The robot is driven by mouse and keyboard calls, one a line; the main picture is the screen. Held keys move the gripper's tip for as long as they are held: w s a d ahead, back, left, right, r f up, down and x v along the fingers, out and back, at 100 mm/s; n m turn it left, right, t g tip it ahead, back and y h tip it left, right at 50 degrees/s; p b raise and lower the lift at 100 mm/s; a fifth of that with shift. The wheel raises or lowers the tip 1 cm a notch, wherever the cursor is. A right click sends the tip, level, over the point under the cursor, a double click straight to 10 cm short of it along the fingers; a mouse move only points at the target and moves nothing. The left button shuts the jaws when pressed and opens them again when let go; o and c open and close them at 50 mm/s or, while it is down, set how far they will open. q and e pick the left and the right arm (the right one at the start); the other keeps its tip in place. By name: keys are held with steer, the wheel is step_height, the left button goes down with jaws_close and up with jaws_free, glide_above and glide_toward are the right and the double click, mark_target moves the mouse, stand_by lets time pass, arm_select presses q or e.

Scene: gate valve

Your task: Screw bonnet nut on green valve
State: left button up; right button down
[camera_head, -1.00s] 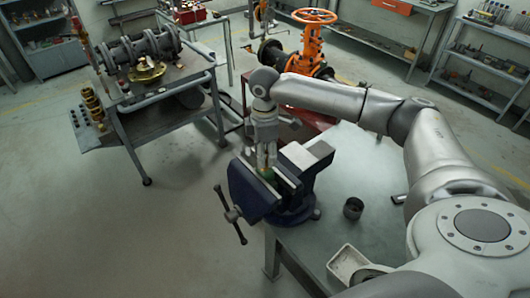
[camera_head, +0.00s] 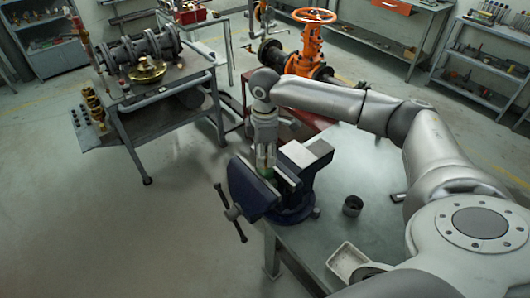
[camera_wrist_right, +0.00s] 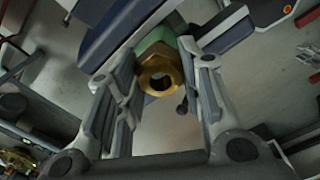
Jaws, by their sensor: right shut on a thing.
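The green valve (camera_head: 267,173) is clamped in the blue bench vise (camera_head: 252,188), mostly hidden by the jaws and my gripper in the head view. In the right wrist view a green part of it (camera_wrist_right: 158,45) shows behind the brass bonnet nut (camera_wrist_right: 160,64). The hexagonal nut sits against the valve's end, its round hole facing the camera. My right gripper (camera_head: 266,160) points down over the vise. In the right wrist view its fingers (camera_wrist_right: 161,70) stand on both sides of the nut, shut on it. My left gripper is not in view.
A dark cup (camera_head: 352,206) and a white tray (camera_head: 347,262) are on the grey bench (camera_head: 340,180) right of the vise. The vise handle (camera_head: 230,212) sticks out front left. A cart with pipe parts (camera_head: 150,95) and an orange valve (camera_head: 312,50) stand behind.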

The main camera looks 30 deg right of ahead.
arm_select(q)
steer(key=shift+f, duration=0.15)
arm_select(e)
steer(key=shift+s+a+f, duration=0.1)
steer(key=shift+s+f, duration=0.1)
steer(key=shift+f, duration=0.4)
steer(key=shift+s+a+f, duration=0.1)
steer(key=shift+s+f, duration=0.05)
steer(key=shift+f, duration=0.4)
steer(key=shift+w+d+f, duration=0.15)
steer(key=shift+w, duration=0.1)
steer(key=shift+w+d+f, duration=0.1)
steer(key=shift+w+d, duration=0.05)
steer(key=shift+w, duration=0.05)
steer(key=shift+s+r, duration=0.1)
steer(key=shift+r, duration=0.1)
steer(key=c, duration=0.9)
jaws_free()
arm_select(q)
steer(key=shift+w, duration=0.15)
arm_select(e)
steer(key=shift+r, duration=0.1)
steer(key=shift+r, duration=0.15)
